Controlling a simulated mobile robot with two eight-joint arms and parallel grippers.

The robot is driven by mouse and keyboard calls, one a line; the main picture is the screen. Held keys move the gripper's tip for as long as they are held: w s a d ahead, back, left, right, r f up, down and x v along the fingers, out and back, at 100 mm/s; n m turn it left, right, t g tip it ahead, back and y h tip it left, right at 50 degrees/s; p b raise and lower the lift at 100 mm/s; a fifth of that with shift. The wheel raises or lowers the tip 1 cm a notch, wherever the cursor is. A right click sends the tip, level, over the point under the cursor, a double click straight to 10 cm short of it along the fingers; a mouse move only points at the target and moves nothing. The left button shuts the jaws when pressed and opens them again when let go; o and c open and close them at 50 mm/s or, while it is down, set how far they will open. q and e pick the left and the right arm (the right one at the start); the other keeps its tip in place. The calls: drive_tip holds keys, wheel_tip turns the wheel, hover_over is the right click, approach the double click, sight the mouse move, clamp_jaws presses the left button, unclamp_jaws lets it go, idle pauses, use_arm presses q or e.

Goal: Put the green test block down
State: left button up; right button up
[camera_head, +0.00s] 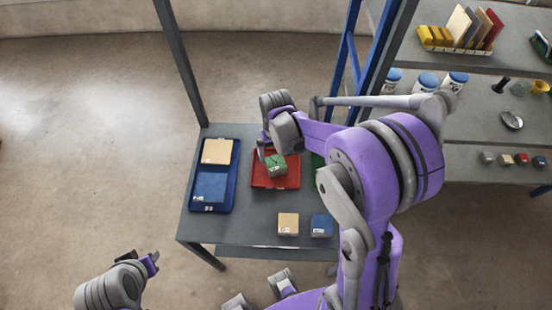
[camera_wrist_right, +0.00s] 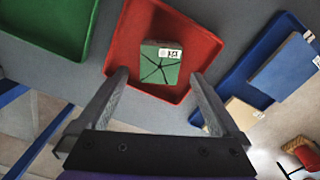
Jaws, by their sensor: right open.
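The green test block (camera_head: 277,168) has a white label and dark crack lines on its top. It sits inside the red tray (camera_head: 290,183). In the right wrist view the block (camera_wrist_right: 160,68) lies in the red tray (camera_wrist_right: 205,45), just beyond my fingertips. My right gripper (camera_head: 271,155) is over the tray by the block. Its two fingers are spread apart in the wrist view (camera_wrist_right: 160,82), with nothing held between them. My left gripper (camera_head: 150,262) is at the lower left, away from the table; its jaw opening is unclear.
A blue tray (camera_head: 232,191) with a beige and a blue tile stands left. A beige block (camera_head: 288,224) and a blue block (camera_head: 321,225) stand at the table's front. A green tray (camera_head: 317,172) is mostly hidden behind my right arm. Shelves with tiles and jars (camera_head: 427,83) are right.

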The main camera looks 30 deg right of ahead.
sight(276, 163)
wheel_tip(276, 163, up, 6)
drive_tip(key=s+a+r+n+t, duration=0.1)
drive_tip(key=s+a+r+t, duration=0.1)
drive_tip(key=s, duration=0.5)
drive_tip(key=s+a+r+t, duration=0.2)
drive_tip(key=s+a+t, duration=0.1)
drive_tip(key=s, duration=0.5)
drive_tip(key=shift+s+a+n+p, duration=0.15)
drive_tip(key=shift+a+n+p, duration=0.2)
drive_tip(key=shift+a, duration=0.5)
drive_tip(key=shift+r, duration=0.1)
